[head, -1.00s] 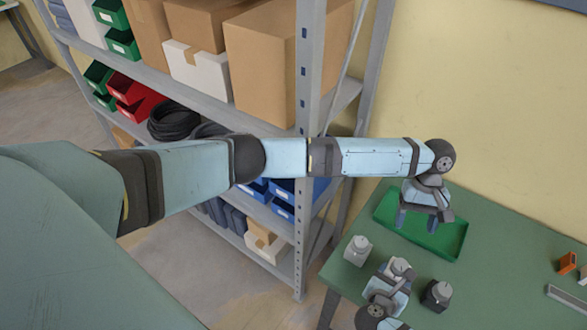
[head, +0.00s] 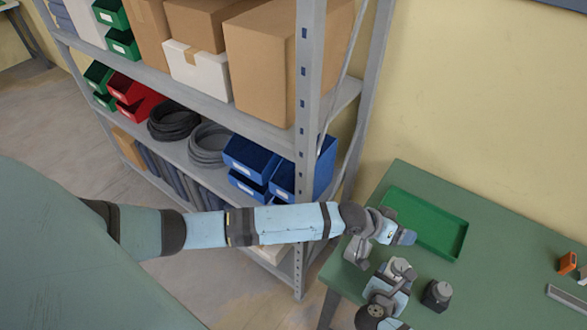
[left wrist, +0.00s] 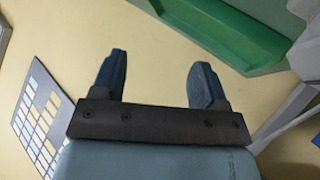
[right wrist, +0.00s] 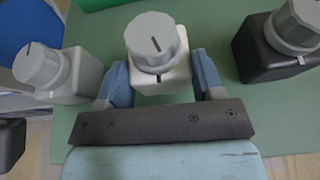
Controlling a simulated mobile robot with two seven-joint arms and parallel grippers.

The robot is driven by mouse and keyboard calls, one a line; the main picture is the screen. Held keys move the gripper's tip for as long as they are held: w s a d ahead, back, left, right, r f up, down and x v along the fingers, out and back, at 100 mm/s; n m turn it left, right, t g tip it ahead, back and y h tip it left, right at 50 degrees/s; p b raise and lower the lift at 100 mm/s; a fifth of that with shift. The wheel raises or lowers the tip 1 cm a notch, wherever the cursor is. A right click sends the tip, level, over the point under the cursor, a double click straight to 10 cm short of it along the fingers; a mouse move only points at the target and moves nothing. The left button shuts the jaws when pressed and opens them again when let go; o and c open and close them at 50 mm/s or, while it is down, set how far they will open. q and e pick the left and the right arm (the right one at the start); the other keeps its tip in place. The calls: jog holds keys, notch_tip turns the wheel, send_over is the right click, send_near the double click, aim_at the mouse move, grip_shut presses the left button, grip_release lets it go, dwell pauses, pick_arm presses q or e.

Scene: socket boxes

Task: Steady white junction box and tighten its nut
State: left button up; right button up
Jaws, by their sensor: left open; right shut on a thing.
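The white junction box (right wrist: 160,75) stands upright between the fingers of my right gripper (right wrist: 155,80), which is shut on its sides. Its round grey nut (right wrist: 155,40) sits on top with a dark slot mark; a dark mark also shows on the box's upper edge. In the head view the white box (head: 399,268) is partly covered by my right gripper (head: 392,278). My left gripper (head: 402,237) is just above and behind it, by the tray's near edge. In the left wrist view the left gripper (left wrist: 158,72) is open and empty, facing the wall.
A grey box (right wrist: 50,75) stands left of the white one, mostly hidden by my left arm in the head view. A black box (head: 437,295) stands to the right. The green tray (head: 462,240) behind is empty. A shelf rack (head: 310,120) stands left of the table.

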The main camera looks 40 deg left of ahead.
pick_arm(q)
jog(key=s+a+f+t+y, duration=0.1)
jog(key=s+a+f+y, duration=0.1)
jog(key=s+a, duration=0.3)
jog(key=s+a+f+t+y, duration=0.1)
jog(key=s+a, duration=0.4)
jog(key=s, duration=0.7)
jog(key=s+a+f+t+y, duration=0.1)
jog(key=s+a+f+y, duration=0.1)
jog(key=s+a, duration=0.3)
jog(key=s+f, duration=0.1)
jog(key=s, duration=0.2)
jog(key=shift+s+a+y, duration=0.15)
jog(key=shift+s+y, duration=0.15)
jog(key=shift+s, duration=0.1)
